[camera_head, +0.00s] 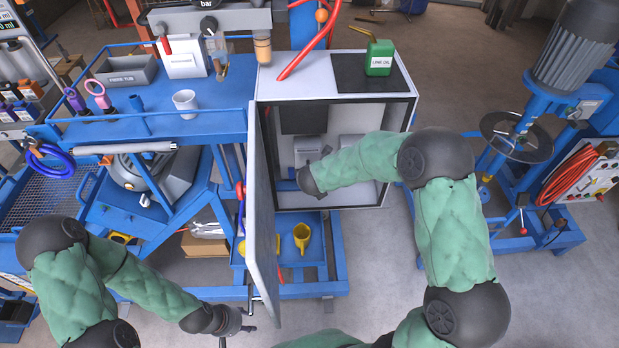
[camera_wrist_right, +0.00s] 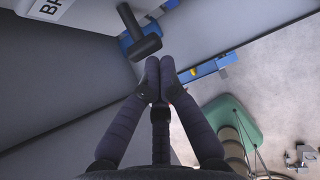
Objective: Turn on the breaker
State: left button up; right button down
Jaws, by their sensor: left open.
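Grey boxes (camera_head: 308,148) are mounted inside. My left gripper (camera_head: 248,327) is open and empty, low near the bottom of the cabinet door.
The cabinet door (camera_head: 262,210) is swung open toward me, left of my right arm. A green oil can (camera_head: 380,58) stands on the cabinet top. The mixer stand (camera_head: 520,135) is at right.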

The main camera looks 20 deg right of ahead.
jog(key=shift+w+d+r+p, duration=0.1)
jog(key=shift+w+r+p, duration=0.1)
jog(key=shift+r+p, duration=0.45)
jog(key=shift+r, duration=0.3)
jog(key=shift+r+p, duration=0.4)
jog(key=shift+r, duration=0.25)
jog(key=shift+f, duration=0.1)
